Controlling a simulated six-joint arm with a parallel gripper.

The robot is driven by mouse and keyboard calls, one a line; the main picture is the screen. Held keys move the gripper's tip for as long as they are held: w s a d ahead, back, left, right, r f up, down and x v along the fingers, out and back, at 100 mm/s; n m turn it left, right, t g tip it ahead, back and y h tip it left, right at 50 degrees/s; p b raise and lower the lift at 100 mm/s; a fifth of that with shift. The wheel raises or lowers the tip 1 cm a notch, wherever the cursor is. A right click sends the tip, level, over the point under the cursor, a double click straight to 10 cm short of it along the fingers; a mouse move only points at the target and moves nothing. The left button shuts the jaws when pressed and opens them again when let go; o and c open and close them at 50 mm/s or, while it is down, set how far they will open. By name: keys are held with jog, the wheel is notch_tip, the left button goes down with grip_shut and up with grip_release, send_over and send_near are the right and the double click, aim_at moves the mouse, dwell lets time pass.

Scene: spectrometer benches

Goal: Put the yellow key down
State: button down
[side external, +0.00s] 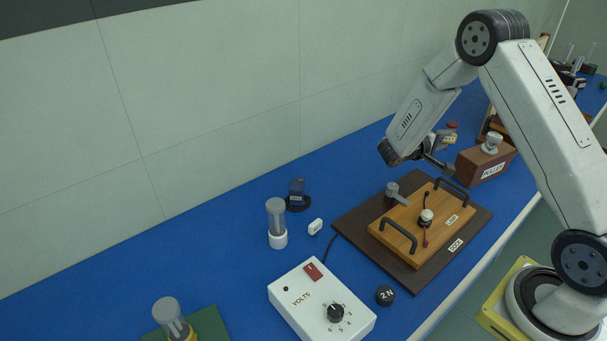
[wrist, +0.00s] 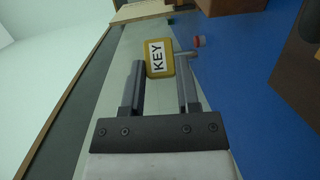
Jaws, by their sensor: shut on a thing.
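The yellow key (wrist: 159,70), a yellow tag with a white "KEY" label and a grey shaft to one side, is at the fingertips of my gripper (wrist: 161,78) in the wrist view. My gripper is shut on it. In the side external view my gripper (side external: 441,154) is above the far side of the blue bench, left of the "PULLEY" box (side external: 487,164). The clearance between key and bench is hard to judge.
A dark "DOCK" board (side external: 400,275) carries a wooden "LASER" plate (side external: 410,250) with two black handles. A small red-topped thing (side external: 452,126) stands beyond my gripper. A white "VOLTS" box (side external: 300,310) sits in front. Blue bench (side external: 345,175) is free left of the board.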

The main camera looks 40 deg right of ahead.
jog(key=w+d+f, duration=0.2)
jog(key=w, duration=0.1)
jog(key=w+d+f, duration=0.2)
jog(key=w+f, duration=0.1)
jog(key=w, duration=0.1)
jog(key=w+d+f, duration=0.2)
jog(key=w+f, duration=0.1)
jog(key=shift+w, duration=0.25)
jog(key=shift+w+d+f, duration=0.4)
jog(key=shift+w+f, duration=0.2)
jog(key=shift+f, duration=0.15)
jog(key=shift+w+d+f, duration=0.1)
jog(key=shift+w+f, duration=0.05)
jog(key=shift+f, duration=1.6)
jog(key=shift+c, duration=1.6)
grip_release()
